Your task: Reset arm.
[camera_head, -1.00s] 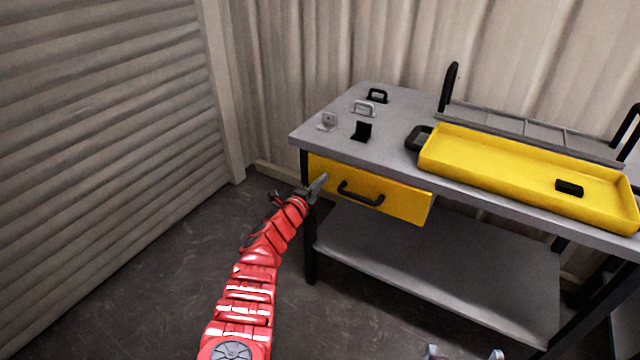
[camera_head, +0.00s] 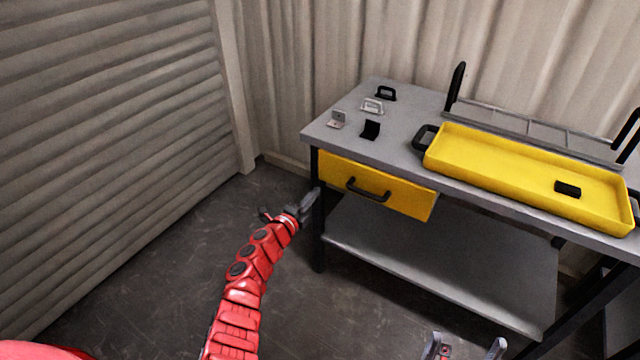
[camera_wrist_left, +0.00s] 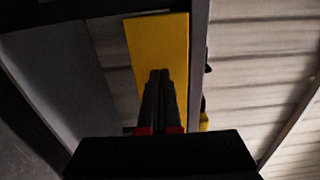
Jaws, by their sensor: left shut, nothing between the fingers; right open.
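My left arm is red and reaches up from the bottom of the head view. Its gripper (camera_head: 308,202) is shut and empty, beside the table's left front leg and left of the yellow drawer (camera_head: 408,199). In the left wrist view the shut fingers (camera_wrist_left: 160,80) show in front of a yellow surface (camera_wrist_left: 160,35). My right gripper (camera_head: 465,347) shows only its fingertips at the bottom edge of the head view. Its two fingers are apart with nothing seen between them.
The grey table (camera_head: 415,125) carries a yellow tray (camera_head: 500,160) with a black block (camera_head: 567,189). Small black and grey brackets and handles stand at its left end. A lower shelf (camera_head: 440,265) lies below. The floor (camera_head: 160,290) at left is clear.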

